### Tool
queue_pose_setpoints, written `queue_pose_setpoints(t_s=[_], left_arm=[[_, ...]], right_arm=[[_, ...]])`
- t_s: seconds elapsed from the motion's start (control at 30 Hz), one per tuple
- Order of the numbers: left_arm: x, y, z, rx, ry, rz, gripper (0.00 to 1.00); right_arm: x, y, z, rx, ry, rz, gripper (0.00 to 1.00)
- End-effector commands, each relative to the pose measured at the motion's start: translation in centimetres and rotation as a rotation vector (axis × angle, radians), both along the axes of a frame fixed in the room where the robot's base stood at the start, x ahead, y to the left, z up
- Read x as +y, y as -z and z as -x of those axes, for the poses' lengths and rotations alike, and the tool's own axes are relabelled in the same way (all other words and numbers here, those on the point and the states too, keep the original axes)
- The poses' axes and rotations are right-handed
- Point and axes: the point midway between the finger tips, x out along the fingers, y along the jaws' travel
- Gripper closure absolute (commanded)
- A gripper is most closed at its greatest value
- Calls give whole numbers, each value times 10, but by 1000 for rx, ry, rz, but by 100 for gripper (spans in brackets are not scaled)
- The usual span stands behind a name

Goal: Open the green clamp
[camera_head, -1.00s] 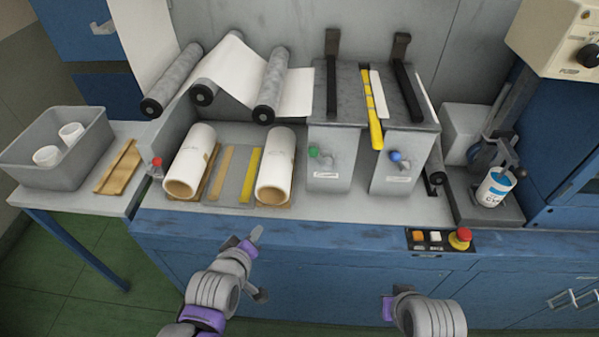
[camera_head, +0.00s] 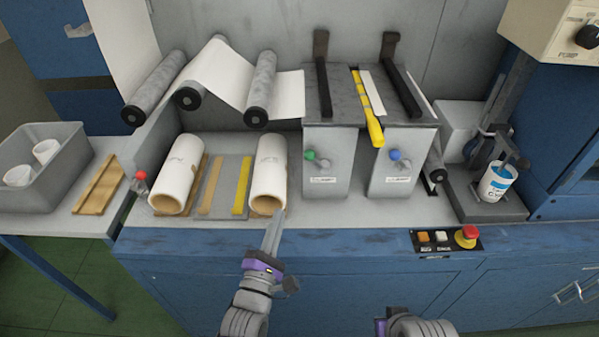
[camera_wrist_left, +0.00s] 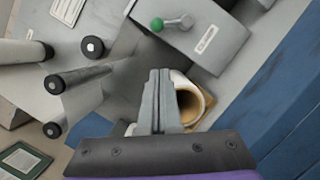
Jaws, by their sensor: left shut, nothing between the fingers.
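The green clamp is a green knob with a metal lever (camera_head: 314,158) on the front of the left grey box. It also shows near the top of the left wrist view (camera_wrist_left: 172,23), beyond my fingertips and apart from them. My left gripper (camera_head: 273,222) is shut and empty, in front of the right white roll; in the left wrist view its fingers (camera_wrist_left: 160,76) are together. A blue-knobbed clamp (camera_head: 398,158) is on the right grey box. Part of my right arm shows at the bottom edge; its fingertips cannot be made out.
A white roll (camera_head: 268,170) lies just beyond my left gripper, with another roll (camera_head: 178,172) to its left. A control panel (camera_head: 445,239) with a red stop button is at the front edge. The counter below the boxes is clear.

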Motion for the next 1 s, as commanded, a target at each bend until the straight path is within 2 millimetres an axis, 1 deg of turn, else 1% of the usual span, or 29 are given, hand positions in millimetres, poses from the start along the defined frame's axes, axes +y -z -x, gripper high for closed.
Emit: queue_pose_setpoints(t_s=[0.17,0.27,0.37,0.7,0.8,1.0], left_arm=[[0,-1,-3,0,-1,-2,100],[-2,-3,-12,0,-1,-2,100],[-6,-6,-28,0,-1,-3,100],[-23,-20,-97,0,-2,-4,100],[-36,-29,-104,0,3,-1,100],[-49,-39,-113,0,0,-2,100]], right_arm=[[0,-1,0,0,0,0,100],[0,-3,0,-1,0,0,100],[0,-6,-1,-2,0,0,100],[0,-19,-3,-7,0,0,100],[0,-24,-4,-9,0,0,100],[0,-28,-5,-11,0,0,100]])
